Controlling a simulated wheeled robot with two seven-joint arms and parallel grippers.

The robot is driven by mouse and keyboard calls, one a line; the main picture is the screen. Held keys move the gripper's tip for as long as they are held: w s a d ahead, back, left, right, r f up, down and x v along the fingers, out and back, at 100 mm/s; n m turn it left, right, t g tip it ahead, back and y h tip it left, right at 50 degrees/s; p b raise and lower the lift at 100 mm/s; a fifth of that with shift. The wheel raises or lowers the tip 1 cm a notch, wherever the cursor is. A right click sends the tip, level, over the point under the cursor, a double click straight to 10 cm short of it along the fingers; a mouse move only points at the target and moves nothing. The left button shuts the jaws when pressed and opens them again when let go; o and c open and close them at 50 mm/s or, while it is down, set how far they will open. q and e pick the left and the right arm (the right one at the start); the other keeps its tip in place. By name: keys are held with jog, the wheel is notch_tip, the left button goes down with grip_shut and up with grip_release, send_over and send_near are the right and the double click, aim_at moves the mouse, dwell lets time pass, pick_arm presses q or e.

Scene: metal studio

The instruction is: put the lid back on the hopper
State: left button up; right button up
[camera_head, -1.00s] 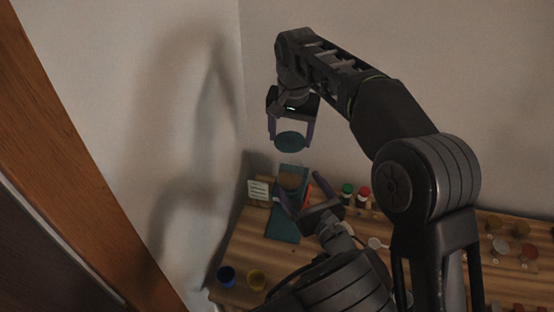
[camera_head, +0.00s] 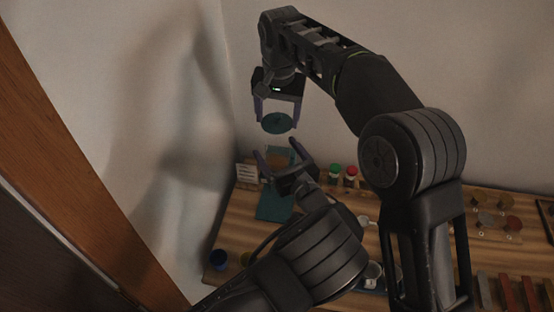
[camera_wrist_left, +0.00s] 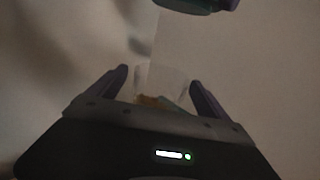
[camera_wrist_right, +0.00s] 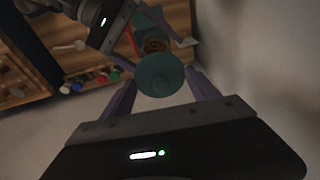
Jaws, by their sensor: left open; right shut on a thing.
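The lid (camera_head: 278,123), a round teal disc, is held level by my right gripper (camera_head: 278,113) above the hopper. The lid is also large in the right wrist view (camera_wrist_right: 160,74). The hopper (camera_wrist_right: 154,42) shows a round opening with brown contents, partly hidden by the lid and my left gripper. It looks clear-walled in the left wrist view (camera_wrist_left: 162,82). A teal base (camera_head: 274,206) shows below it. My left gripper (camera_head: 279,154) is open, low, with its fingers either side of the hopper in view; I cannot tell whether they touch it.
A white card (camera_head: 247,173) stands left of the hopper. Green-capped (camera_head: 335,171) and red-capped (camera_head: 351,174) bottles stand to its right. Walls rise close at the left and behind.

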pick_arm(q)
jog(key=shift+w+a, duration=0.2)
jog(key=shift+w, duration=0.2)
grip_shut()
dwell(0.9)
